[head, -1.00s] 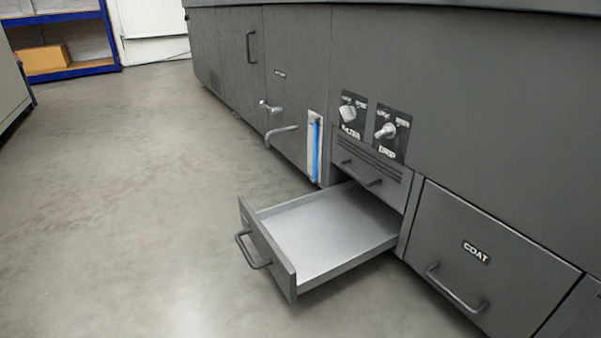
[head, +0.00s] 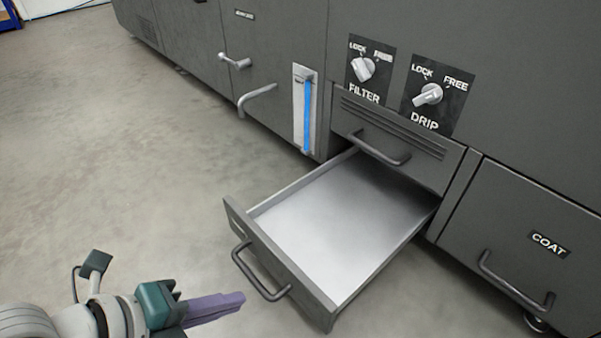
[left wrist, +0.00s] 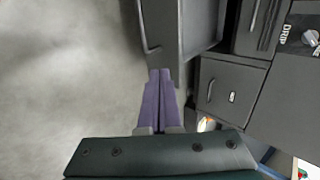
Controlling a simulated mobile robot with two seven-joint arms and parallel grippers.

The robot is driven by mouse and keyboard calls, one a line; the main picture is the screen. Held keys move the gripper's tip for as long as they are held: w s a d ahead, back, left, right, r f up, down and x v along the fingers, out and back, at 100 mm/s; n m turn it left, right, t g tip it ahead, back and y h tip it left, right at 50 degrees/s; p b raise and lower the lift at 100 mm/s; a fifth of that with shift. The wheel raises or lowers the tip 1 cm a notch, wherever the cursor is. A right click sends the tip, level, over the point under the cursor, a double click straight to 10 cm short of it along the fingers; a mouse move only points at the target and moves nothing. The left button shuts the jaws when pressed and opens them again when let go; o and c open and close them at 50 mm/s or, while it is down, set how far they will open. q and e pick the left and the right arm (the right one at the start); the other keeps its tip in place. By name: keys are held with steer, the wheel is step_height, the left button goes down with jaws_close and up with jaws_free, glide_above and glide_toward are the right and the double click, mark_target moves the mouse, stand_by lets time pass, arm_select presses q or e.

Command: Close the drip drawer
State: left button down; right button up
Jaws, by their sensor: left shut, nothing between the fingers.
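The open drawer (head: 340,229), which I take as the drip drawer, sticks far out of the grey machine and looks empty. Its front panel (head: 278,268) carries a dark bar handle (head: 258,277). It also shows in the left wrist view (left wrist: 201,28). Above it are the DRIP knob (head: 428,94) and the FILTER knob (head: 363,68), each with LOCK and FREE marks. My left gripper (head: 241,298) is shut and empty, with purple fingers, in front of the drawer front near the handle. The fingers also show in the left wrist view (left wrist: 160,74); contact cannot be told. My right gripper is out of view.
A closed drawer with a handle (head: 382,150) sits directly above the open one. The COAT drawer (head: 530,240) at right is closed. A bent lever (head: 257,98) and a blue strip gauge (head: 308,115) are on the machine. The floor (head: 110,170) at left is clear.

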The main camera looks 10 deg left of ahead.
mark_target(289, 273)
arm_select(q)
steer(key=w+d+f+b, duration=0.1)
steer(key=w, duration=0.1)
steer(key=w+d+f+b, duration=0.1)
steer(key=w+d, duration=0.1)
steer(key=w+d+f+b, duration=0.1)
steer(key=w, duration=0.1)
steer(key=shift+w+d+f+b, duration=0.25)
steer(key=shift+w+f+b, duration=0.05)
steer(key=shift+w+b, duration=0.05)
steer(key=shift+w, duration=0.1)
steer(key=shift+a, duration=0.1)
